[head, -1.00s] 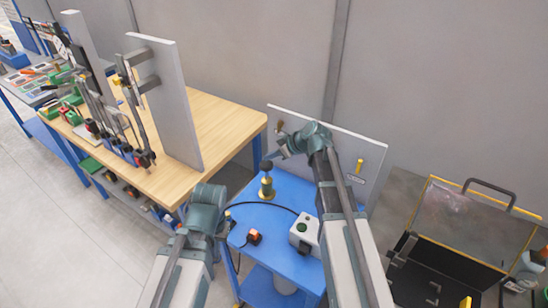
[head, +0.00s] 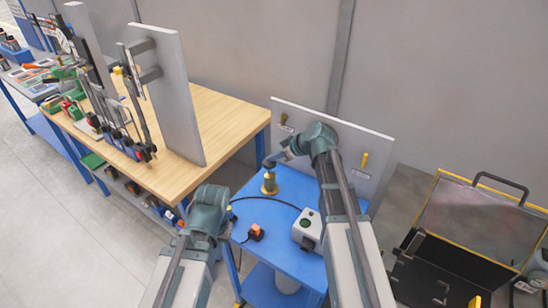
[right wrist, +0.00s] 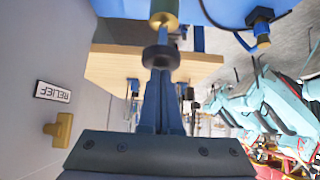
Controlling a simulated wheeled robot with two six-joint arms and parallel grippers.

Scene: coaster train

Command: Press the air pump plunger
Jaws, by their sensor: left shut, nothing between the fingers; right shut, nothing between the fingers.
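The air pump (head: 269,186) is a small brass body standing on the blue cart. Its black plunger knob (right wrist: 160,59) and brass collar (right wrist: 164,20) show in the right wrist view, with a short piece of rod between them. My right gripper (head: 268,164) is shut and empty, right above the pump. In the right wrist view its blue fingertips (right wrist: 161,73) meet the knob and appear to touch it. The gripper mostly hides the knob in the head view. My left gripper (head: 209,212) is low at the left, away from the pump; its fingers are hard to make out.
A grey panel (head: 345,140) stands behind. A wooden workbench (head: 222,115) is left; an open black case (head: 440,265) is right.

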